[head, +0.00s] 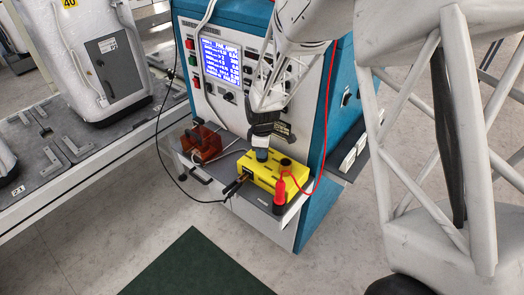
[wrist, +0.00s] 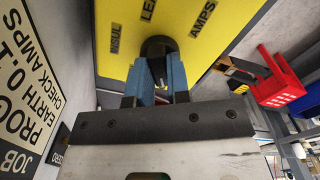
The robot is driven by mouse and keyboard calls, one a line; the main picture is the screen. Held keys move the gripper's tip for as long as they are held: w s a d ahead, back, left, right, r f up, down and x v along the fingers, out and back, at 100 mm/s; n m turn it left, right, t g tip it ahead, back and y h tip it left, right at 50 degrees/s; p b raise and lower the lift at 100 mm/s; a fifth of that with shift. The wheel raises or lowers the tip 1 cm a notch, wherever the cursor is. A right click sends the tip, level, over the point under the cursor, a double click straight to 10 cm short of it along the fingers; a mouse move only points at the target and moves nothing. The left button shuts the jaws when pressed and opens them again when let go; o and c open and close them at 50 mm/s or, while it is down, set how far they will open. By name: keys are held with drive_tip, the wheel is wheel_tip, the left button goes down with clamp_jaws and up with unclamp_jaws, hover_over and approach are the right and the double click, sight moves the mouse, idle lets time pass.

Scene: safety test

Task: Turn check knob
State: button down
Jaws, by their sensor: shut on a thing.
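The yellow check box (head: 262,179) sits on the shelf of the test bench. My gripper (head: 262,155) reaches down onto its top from above. In the wrist view, a round black knob (wrist: 157,46) stands on the yellow face, near the printed labels INSUL, LEAK and AMPS. The blue fingertips of my gripper (wrist: 156,82) are shut on the knob, one on each side. The fingers partly hide the knob, and in the head view the gripper hides it. A pale mark shows on the knob between the fingers.
A red clip (head: 280,190) with a red lead is at the box's right end; black clips (head: 233,187) are at its left. A reddish-brown box (head: 201,143) stands left on the shelf. The bench panel has a lit blue screen (head: 221,63) and buttons.

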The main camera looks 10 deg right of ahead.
idle(0.4)
drive_tip(key=c, duration=1.1)
unclamp_jaws()
drive_tip(key=shift+r, duration=0.1)
drive_tip(key=shift+r, duration=3.85)
drive_tip(key=shift+s+r, duration=0.1)
